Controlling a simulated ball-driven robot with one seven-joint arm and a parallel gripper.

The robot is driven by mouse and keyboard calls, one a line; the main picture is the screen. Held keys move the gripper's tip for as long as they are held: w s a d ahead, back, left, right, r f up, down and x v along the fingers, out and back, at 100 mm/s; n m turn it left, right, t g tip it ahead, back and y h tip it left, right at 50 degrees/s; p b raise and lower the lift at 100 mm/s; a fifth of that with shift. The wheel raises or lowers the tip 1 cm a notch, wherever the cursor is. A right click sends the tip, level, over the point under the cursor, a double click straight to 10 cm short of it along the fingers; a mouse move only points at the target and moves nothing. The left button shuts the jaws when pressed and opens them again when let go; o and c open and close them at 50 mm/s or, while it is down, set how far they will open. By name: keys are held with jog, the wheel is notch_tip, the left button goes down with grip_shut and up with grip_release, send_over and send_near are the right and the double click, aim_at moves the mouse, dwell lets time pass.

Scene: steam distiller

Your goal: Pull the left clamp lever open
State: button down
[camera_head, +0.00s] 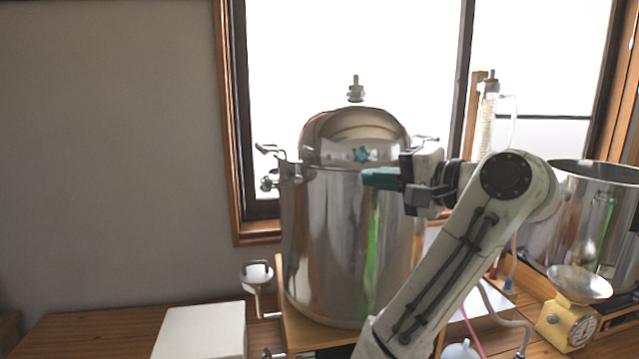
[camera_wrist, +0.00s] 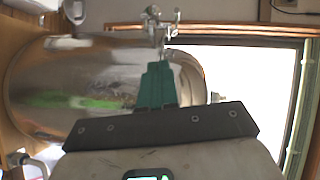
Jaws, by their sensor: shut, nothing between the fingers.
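The left clamp lever (camera_head: 268,150) sticks out to the left from a metal clamp (camera_head: 290,171) at the left rim of the large steel pot (camera_head: 325,235). My gripper (camera_head: 366,178), with green fingers pointing left, is near the pot's rim, to the right of the left clamp with a gap between. The fingers are shut and empty. In the wrist view the shut fingers (camera_wrist: 157,66) point at a metal clamp (camera_wrist: 155,30) just beyond their tips. Whether they touch it is hard to tell. The pot also shows in the wrist view (camera_wrist: 50,85).
Another clamp lever (camera_head: 426,139) is at the pot's right rim. A domed lid (camera_head: 350,128) tops the pot. A second steel pot (camera_head: 570,215) and a yellow scale (camera_head: 568,322) stand at the right. A white box (camera_head: 203,332) lies at the front left. The wall side at left is free.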

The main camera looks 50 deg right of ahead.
jog(key=shift+w+a+f+b, duration=0.3)
jog(key=shift+w+a+b, duration=0.2)
jog(key=shift+w, duration=1.3)
jog(key=shift+w+a+f+b, duration=0.4)
jog(key=shift+w+b, duration=0.1)
jog(key=shift+w, duration=1.25)
jog(key=shift+w+a+f+b, duration=0.25)
jog(key=shift+w+a+b, duration=0.25)
jog(key=shift+w, duration=1.3)
